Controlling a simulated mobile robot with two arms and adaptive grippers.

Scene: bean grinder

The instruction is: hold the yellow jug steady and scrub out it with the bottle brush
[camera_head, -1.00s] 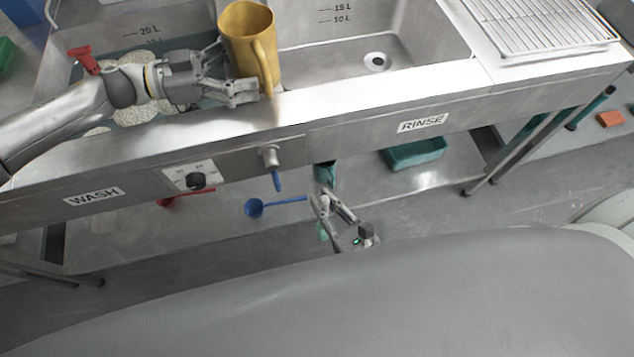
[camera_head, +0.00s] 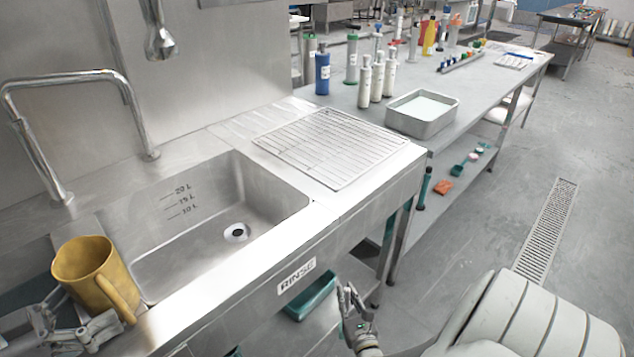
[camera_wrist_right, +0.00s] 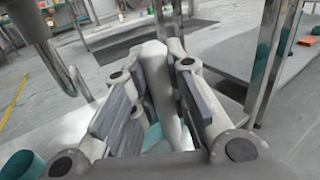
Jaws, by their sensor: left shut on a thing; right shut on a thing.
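The yellow jug (camera_head: 84,262) stands upright at the lower left of the head view, by the front rim of the sink unit, with its handle toward the lower right. My left gripper (camera_head: 72,322) is shut on its lower body. My right gripper (camera_head: 347,291) is in front of the sink unit, below the RINSE label, well apart from the jug. In the right wrist view its fingers (camera_wrist_right: 155,85) are shut on a pale, rod-like thing (camera_wrist_right: 162,95). I cannot tell whether this is the bottle brush. The jug's inside bottom is hidden.
The rinse basin (camera_head: 150,205) is empty, with a drain (camera_head: 237,232) and a tall tap (camera_head: 20,125). A wire rack (camera_head: 330,148) lies to its right. A side table holds a metal tray (camera_head: 422,112) and several bottles (camera_head: 365,82). A teal bin (camera_head: 310,296) is under the sink.

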